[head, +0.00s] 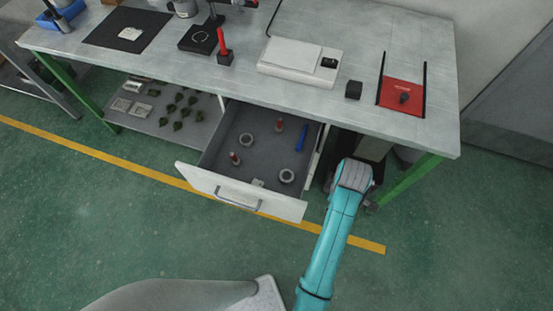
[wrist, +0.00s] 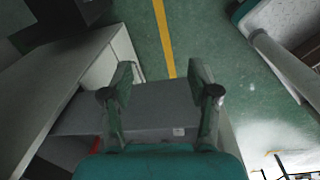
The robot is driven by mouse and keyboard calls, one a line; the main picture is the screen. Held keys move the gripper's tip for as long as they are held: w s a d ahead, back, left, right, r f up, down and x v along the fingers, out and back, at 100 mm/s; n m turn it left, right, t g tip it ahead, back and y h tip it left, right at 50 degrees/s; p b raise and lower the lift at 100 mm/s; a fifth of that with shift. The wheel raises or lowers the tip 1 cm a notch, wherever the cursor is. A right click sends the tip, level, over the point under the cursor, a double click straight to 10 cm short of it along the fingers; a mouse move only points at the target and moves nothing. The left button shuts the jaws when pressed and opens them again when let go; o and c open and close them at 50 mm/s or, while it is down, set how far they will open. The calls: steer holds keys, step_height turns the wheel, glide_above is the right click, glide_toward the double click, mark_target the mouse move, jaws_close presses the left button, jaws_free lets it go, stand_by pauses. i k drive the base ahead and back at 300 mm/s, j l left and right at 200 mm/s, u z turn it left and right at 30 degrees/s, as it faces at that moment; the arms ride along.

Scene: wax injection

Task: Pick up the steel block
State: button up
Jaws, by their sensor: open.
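I cannot surely tell which thing is the steel block. A small dark block (head: 353,89) sits on the bench top, between the white flat device and the red plate. A small pale piece (head: 258,183) shows at the inner front of the open drawer, too small to make out. My gripper (wrist: 160,78) is open in the wrist view, with nothing visible between its fingers. A grey surface (wrist: 155,100) with a small pale patch lies beyond the fingers. In the head view my gripper is hidden behind my arm, near the bench's right front edge.
The open drawer (head: 212,188) holds rings, red-topped pieces and a blue bar, and juts out left of my arm. The bench (head: 300,98) carries a white device (head: 298,57) and a red plate (head: 401,94). A green leg (head: 408,181) stands at right. Floor is clear in front.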

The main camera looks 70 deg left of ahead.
mark_target(256, 182)
steer(key=k+j, duration=0.65)
steer(key=j, duration=0.15)
